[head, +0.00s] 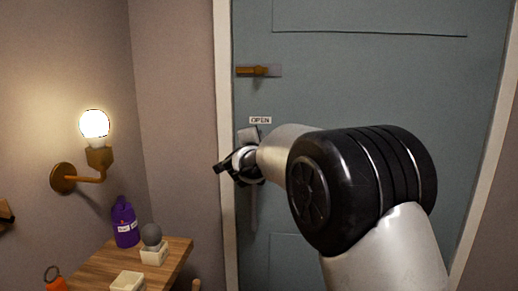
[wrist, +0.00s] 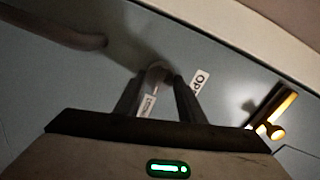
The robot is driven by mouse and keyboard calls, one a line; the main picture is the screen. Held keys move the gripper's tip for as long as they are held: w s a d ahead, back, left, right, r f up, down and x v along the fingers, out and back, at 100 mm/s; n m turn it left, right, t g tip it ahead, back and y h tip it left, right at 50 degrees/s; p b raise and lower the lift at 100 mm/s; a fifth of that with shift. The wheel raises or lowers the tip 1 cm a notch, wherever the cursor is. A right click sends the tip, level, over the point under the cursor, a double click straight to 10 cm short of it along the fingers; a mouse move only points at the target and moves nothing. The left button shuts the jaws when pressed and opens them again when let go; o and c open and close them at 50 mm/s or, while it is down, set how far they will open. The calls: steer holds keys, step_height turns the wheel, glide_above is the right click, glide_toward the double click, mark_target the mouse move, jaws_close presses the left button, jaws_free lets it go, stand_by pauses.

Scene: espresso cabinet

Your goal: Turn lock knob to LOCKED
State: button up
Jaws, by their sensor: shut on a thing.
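The lock knob (wrist: 156,69) is a small pale, rounded piece on the grey-blue door (head: 360,85). In the wrist view it sits between the fingertips of my gripper (wrist: 160,82), which is shut on it. An OPEN label (head: 260,120) is on the door above the gripper in the head view; it also shows beside the right finger in the wrist view (wrist: 201,79). A second label (wrist: 147,106), too small to read surely, shows between the fingers. In the head view my gripper (head: 238,164) is at the door's left edge and hides the knob.
A long vertical pull bar (head: 253,208) runs below my gripper. At left are a lit wall lamp (head: 95,125) and a wooden table (head: 178,252) with a purple bottle (head: 125,222) and small objects.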

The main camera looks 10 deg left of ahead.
steer(key=shift+m, duration=0.3)
steer(key=o, duration=1)
steer(key=shift+o, duration=0.2)
steer(key=s+r, duration=0.1)
steer(key=s, duration=1.6)
steer(key=shift+s+r+p, duration=0.15)
steer(key=shift+s+p, duration=0.05)
steer(key=shift+p, duration=0.1)
